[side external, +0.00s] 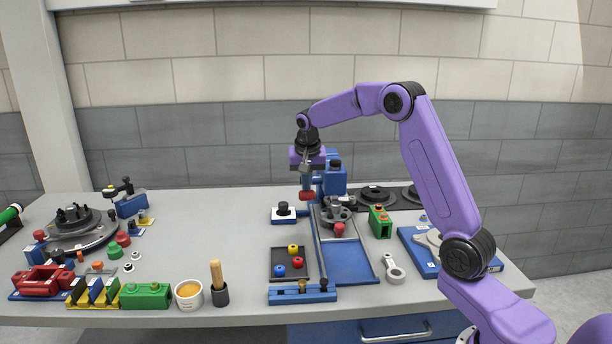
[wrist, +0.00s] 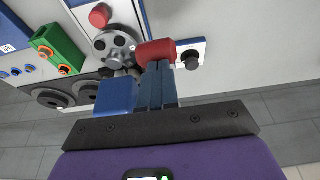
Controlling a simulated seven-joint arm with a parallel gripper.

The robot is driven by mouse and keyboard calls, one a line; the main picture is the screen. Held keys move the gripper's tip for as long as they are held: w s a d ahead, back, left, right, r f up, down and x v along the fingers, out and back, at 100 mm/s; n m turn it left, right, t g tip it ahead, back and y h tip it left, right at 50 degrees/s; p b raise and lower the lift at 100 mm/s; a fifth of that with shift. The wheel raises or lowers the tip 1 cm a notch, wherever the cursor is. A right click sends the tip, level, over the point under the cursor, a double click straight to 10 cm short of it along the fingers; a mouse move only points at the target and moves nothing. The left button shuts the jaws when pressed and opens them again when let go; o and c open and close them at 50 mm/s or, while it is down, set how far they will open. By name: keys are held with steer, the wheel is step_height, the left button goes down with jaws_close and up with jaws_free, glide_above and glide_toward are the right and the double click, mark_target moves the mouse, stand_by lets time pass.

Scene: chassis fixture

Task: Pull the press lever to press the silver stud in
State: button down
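The press (side external: 334,182) is a blue block with a black top piece, at the back of the table. Its lever's red handle (side external: 307,196) is directly under my gripper (side external: 305,178); it also shows in the wrist view (wrist: 156,51). In the wrist view my gripper's fingers (wrist: 160,70) lie side by side, close together, with their tips at the handle, which spans wider than both. They seem to meet it from above rather than around it; contact is unclear. A grey round hub (wrist: 116,46) with dark holes sits beside the handle. I cannot clearly make out the silver stud.
A red knob (side external: 339,229) stands in front of the hub. A white-and-blue base with a black knob (side external: 283,211) is left of the lever. A green block (side external: 380,222) is to the right. A blue tray (side external: 348,262) and a tray of coloured pegs (side external: 284,268) lie in front.

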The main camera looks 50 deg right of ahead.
mark_target(306, 194)
steer(key=shift+d+f, duration=0.2)
steer(key=shift+d, duration=0.15)
steer(key=shift+d+f, duration=0.2)
steer(key=shift+f, duration=0.4)
steer(key=shift+a+f, duration=0.15)
steer(key=shift+a, duration=0.05)
steer(key=shift+a+f, duration=0.5)
steer(key=shift+f, duration=0.3)
steer(key=shift+d+f, duration=0.1)
steer(key=shift+f, duration=0.15)
stand_by(0.4)
